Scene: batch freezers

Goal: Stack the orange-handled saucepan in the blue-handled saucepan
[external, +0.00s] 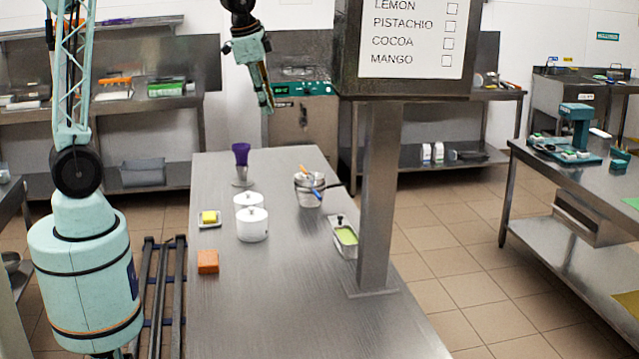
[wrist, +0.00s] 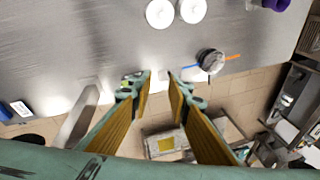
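The saucepans stand together as one group on the steel table. The blue-handled saucepan (external: 309,201) has its blue handle toward the front right. The orange handle of the orange-handled saucepan (external: 304,170) sticks up at the back left of the same group, and it seems to sit in the blue-handled one; how deep I cannot tell. In the wrist view the pans show as one round shape (wrist: 210,61), with the orange handle (wrist: 232,57) to the right. My gripper (external: 268,108) is raised beyond the pans, apart from them. Its fingers (wrist: 160,84) are open and empty.
Two white lidded pots (external: 252,225), a purple cup on a stand (external: 241,155), a yellow block on a dish (external: 208,217), an orange block (external: 208,262) and a green-filled tray (external: 345,238) stand on the table. A steel post (external: 377,200) carries a sign box. The front table area is clear.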

